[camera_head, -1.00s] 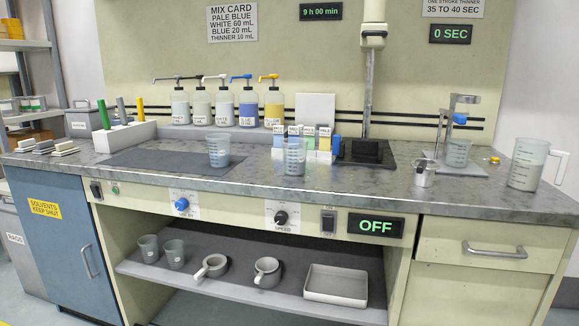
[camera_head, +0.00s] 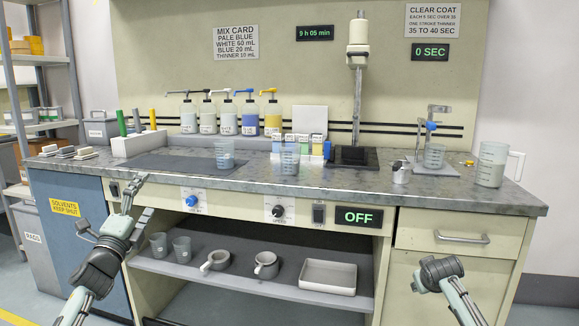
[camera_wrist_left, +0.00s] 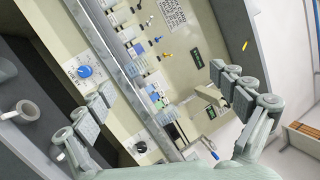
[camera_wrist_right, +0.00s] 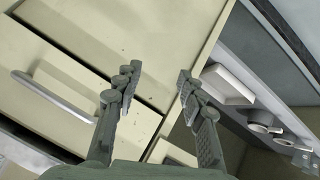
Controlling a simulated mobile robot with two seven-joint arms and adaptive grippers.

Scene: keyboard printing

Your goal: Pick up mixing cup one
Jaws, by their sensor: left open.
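Clear graduated cups stand on the worktop in the head view. One cup (camera_head: 225,155) is on the dark mat, and another cup (camera_head: 289,158) is near the front edge with bluish marks. A third cup (camera_head: 434,156) is by the metal stand at right. I cannot tell which is mixing cup one. My left gripper (camera_head: 145,195) is in front of the counter's left part, apart from all cups; its open, empty fingers also show in the left wrist view (camera_wrist_left: 160,85). My right gripper (camera_wrist_right: 158,75) shows in its wrist view with fingers apart and empty, before the drawer front.
The worktop (camera_head: 330,187) has a raised front edge. Pump bottles (camera_head: 228,117) stand at the back. Two cups (camera_head: 181,249), grey mugs (camera_head: 265,264) and a white tray (camera_head: 328,277) are on the lower shelf. A large jug (camera_head: 491,164) stands at right.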

